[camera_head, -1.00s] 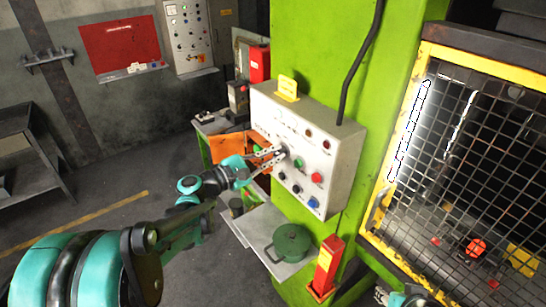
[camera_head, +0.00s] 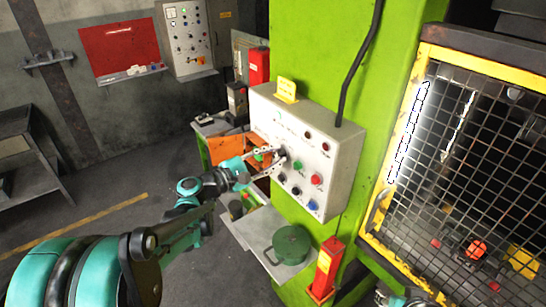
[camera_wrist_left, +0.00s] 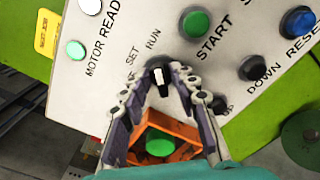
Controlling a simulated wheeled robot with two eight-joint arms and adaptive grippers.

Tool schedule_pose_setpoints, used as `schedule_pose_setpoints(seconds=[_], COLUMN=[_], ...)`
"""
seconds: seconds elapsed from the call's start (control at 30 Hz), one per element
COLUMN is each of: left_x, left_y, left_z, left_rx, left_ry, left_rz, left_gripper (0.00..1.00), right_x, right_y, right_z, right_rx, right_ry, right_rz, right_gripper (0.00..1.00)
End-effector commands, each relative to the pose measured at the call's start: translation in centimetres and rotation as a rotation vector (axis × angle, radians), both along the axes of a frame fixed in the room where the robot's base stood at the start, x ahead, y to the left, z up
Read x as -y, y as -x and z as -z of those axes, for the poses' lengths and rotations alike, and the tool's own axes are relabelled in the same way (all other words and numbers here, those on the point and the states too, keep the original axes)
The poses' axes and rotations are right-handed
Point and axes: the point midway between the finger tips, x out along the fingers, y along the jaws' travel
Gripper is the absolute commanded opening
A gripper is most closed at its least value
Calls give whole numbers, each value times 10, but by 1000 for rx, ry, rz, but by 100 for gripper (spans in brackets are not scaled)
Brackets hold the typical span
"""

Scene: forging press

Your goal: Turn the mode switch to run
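The mode switch (camera_wrist_left: 160,72) is a small black knob with a white mark, below the SET and RUN lettering in the left wrist view. It sits on the front of the pale control box (camera_head: 330,150), left of the green START button (camera_wrist_left: 196,24). My left gripper (camera_head: 283,156) reaches it from the left, and its fingertips lie on both sides of the knob, seemingly touching it. Its fingers (camera_wrist_left: 163,78) converge on the knob in the wrist view. Which label the knob points to is unclear. Part of my right gripper (camera_head: 402,298) shows at the bottom right.
Other buttons and lamps surround the switch, including a red button (camera_head: 316,180) and a blue one (camera_head: 312,205). A shelf with a green pot (camera_head: 291,245) is below. A yellow-framed mesh guard (camera_head: 460,180) stands at right.

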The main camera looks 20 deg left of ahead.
Motion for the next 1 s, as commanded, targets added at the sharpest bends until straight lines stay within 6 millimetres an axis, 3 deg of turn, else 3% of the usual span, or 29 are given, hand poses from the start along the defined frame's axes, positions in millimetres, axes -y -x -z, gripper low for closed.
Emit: schedule_pose_setpoints(seconds=[0.27,0.7,1.0], left_x=[-8,-62,-74], left_y=[9,79,95], left_z=[0,0,0], left_rx=[-1,0,0], left_ry=[0,0,0], left_rz=[-2,-4,0], left_gripper=[30,30,30], right_x=[0,0,0], right_y=[0,0,0], right_z=[0,0,0], right_rx=[0,0,0], right_ry=[0,0,0], right_rz=[0,0,0], right_gripper=[40,40,40])
